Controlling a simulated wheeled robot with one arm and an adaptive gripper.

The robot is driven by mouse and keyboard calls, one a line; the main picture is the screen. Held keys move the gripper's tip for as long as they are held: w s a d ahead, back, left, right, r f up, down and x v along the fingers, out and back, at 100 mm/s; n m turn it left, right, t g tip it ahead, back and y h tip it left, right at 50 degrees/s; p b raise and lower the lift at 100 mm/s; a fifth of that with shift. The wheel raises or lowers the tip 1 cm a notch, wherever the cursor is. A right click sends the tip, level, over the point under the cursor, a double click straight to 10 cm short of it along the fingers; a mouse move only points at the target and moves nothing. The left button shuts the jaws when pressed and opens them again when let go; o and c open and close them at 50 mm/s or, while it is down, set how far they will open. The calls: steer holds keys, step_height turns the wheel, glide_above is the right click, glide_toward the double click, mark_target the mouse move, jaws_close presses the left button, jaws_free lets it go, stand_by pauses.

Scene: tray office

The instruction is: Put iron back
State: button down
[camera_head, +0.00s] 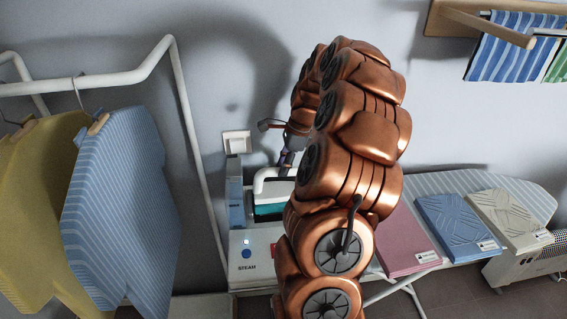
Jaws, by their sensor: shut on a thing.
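The iron (268,211), with a white handle and a teal body, shows just left of my arm, above the rear part of the white steam station (260,248). My gripper (287,160) is shut on the iron at its handle, coming down from above. My own arm hides the right part of the iron and much of the gripper. I cannot tell whether the iron's sole touches the station.
A striped ironing board (480,182) stands right of my arm, with pink (405,240), blue (455,225) and cream (507,217) folded cloths. Yellow (35,210) and blue (120,200) shirts hang from a white rack (130,75) at left. A wall rail is upper right.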

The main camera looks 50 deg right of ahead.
steer(key=c, duration=0.9)
jaws_free()
steer(key=shift+o, duration=0.2)
steer(key=b+v, duration=0.4)
steer(key=v, duration=0.8)
